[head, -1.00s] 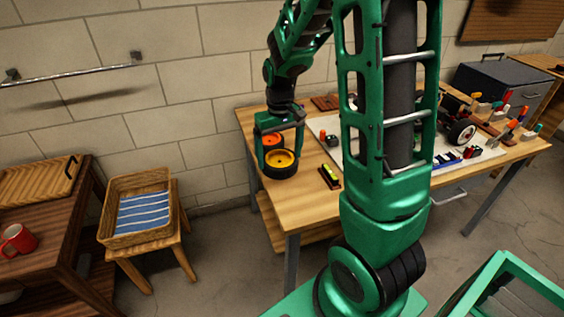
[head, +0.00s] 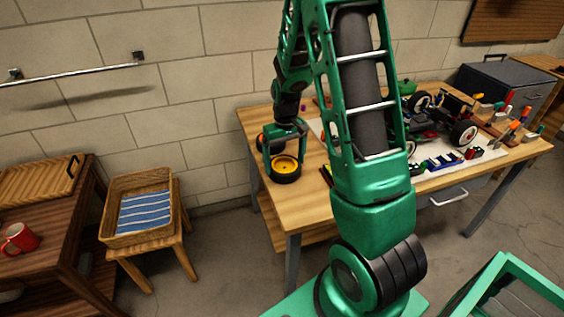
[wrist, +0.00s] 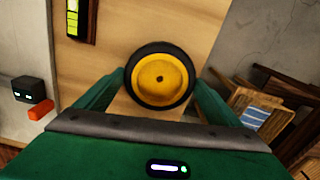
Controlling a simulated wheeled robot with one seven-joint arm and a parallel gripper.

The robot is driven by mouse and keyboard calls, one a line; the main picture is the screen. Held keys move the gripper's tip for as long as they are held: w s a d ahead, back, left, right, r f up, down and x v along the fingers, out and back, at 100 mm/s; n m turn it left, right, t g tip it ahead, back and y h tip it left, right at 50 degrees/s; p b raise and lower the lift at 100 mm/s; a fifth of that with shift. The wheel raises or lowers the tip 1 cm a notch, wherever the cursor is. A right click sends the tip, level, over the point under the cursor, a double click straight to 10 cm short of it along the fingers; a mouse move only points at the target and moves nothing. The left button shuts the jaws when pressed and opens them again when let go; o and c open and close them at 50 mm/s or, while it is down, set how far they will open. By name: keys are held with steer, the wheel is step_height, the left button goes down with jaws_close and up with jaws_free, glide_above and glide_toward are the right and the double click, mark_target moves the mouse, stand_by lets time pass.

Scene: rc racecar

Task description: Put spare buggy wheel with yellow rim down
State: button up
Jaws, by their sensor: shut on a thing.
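The spare buggy wheel with the yellow rim (head: 285,165) has a black tyre and is at the left end of the wooden workbench (head: 304,206). My gripper (head: 284,158) is shut on it from above. In the wrist view the yellow-rimmed wheel (wrist: 160,80) sits between the two green fingers, its face toward the camera. The bench top shows close behind it; I cannot tell whether the wheel touches the wood.
A buggy (head: 436,118) stands on a pale mat at the right of the bench, with tools around it. A yellow-green level (wrist: 74,17) lies near the wheel. A basket (head: 140,238) with striped cloth stands on a stool to the left. The bench's front left corner is clear.

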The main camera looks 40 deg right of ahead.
steer(key=o, duration=1)
steer(key=shift+f, duration=0.1)
step_height(320, 180, up, 12)
steer(key=s+a+r+m, duration=0.1)
steer(key=s+r+m, duration=0.1)
steer(key=s, duration=1.2)
steer(key=s+a+r+m, duration=0.1)
steer(key=s+r+m, duration=0.1)
steer(key=s, duration=1.3)
steer(key=shift+a+r+m, duration=0.15)
steer(key=shift+r+m, duration=0.15)
steer(key=shift+r, duration=0.5)
